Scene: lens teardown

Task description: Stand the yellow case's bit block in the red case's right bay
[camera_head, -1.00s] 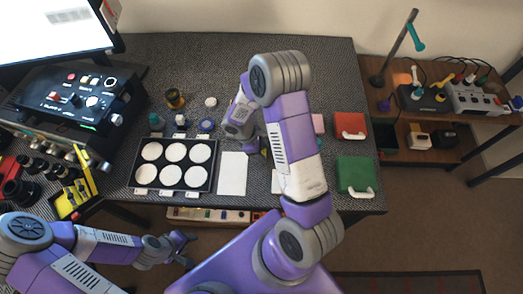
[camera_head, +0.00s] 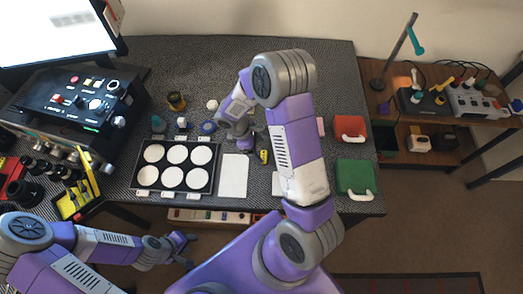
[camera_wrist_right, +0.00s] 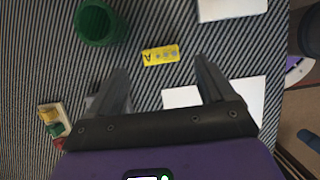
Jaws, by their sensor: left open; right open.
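The red case (camera_head: 350,128) lies closed on the right part of the table, its white handle toward the front. I cannot see its bays. A small yellow piece with black marking (camera_head: 263,156) lies on the mat; in the wrist view it is a flat-looking yellow block (camera_wrist_right: 160,54) marked "A". My left gripper (camera_head: 184,248) is open and empty, low in front of the table.
A green case (camera_head: 355,176) lies in front of the red one. A tray of white discs (camera_head: 134,178) and a white sheet (camera_head: 233,175) lie left of the yellow piece. A green cylinder (camera_wrist_right: 98,22) stands near it in the wrist view. My right forearm hides part of the table.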

